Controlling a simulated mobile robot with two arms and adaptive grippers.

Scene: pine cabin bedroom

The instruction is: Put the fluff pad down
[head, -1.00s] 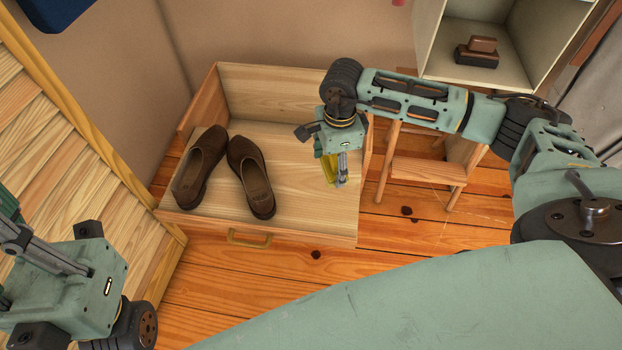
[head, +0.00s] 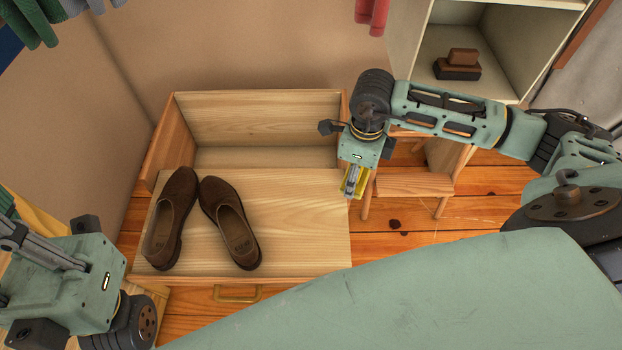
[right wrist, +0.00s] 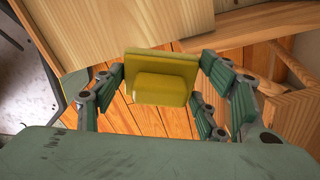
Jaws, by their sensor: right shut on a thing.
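The fluff pad (right wrist: 160,60) is a yellow block with a raised grip, held between the fingers of my right gripper in the right wrist view. In the head view only a bit of its yellow shows at my right gripper (head: 352,190), which points down at the right edge of the open wooden drawer (head: 300,225). The pad appears to hang above the floor there, clear of any surface. My left gripper (head: 18,240) is at the lower left of the head view. Its fingertips are cut off or hidden, so its opening cannot be told.
A pair of brown shoes (head: 228,225) lies on the left half of the drawer; the right half is bare. A small wooden step stool (head: 415,185) stands right of the drawer. A brown block-like brush (head: 457,70) sits in the pale shelf (head: 480,30). Clothes hang above.

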